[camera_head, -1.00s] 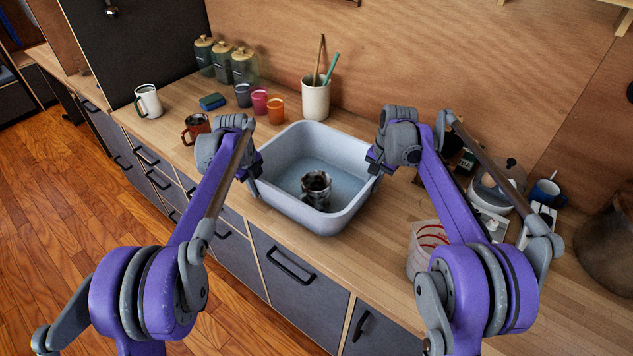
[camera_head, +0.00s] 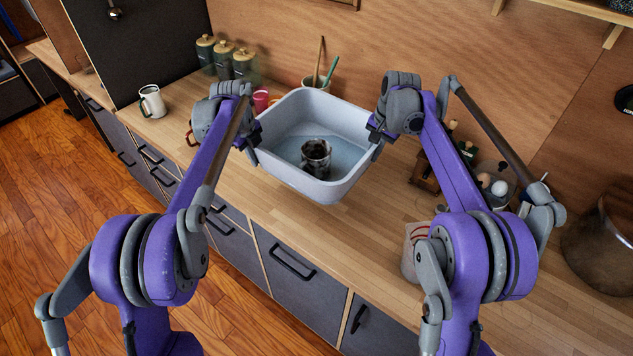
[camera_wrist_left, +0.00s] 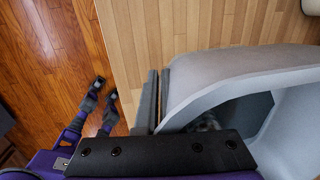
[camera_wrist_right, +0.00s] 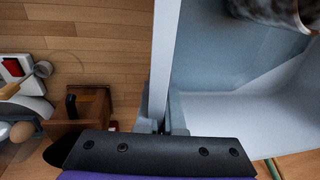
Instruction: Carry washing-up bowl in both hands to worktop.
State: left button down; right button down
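The pale blue-grey washing-up bowl (camera_head: 313,185) is held up between my two grippers, above the wooden worktop (camera_head: 245,235). A dark, mottled mug (camera_head: 316,157) stands inside it, and bluish water or a bluish floor shows around it. My left gripper (camera_head: 254,148) is at the bowl's left rim; in the left wrist view its fingers (camera_wrist_left: 152,98) close on the bowl wall (camera_wrist_left: 205,75). My right gripper (camera_head: 376,142) is at the right rim; in the right wrist view its fingers (camera_wrist_right: 161,122) pinch the wall (camera_wrist_right: 165,60).
A white mug (camera_head: 152,102) and dark canisters (camera_head: 222,58) stand on the left. A utensil pot (camera_head: 316,82) and a pink cup (camera_head: 261,100) are partly hidden behind the bowl. A striped container (camera_head: 412,250), a wooden box (camera_head: 425,172) and a large pot (camera_head: 603,240) stand on the right.

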dwell(0.4)
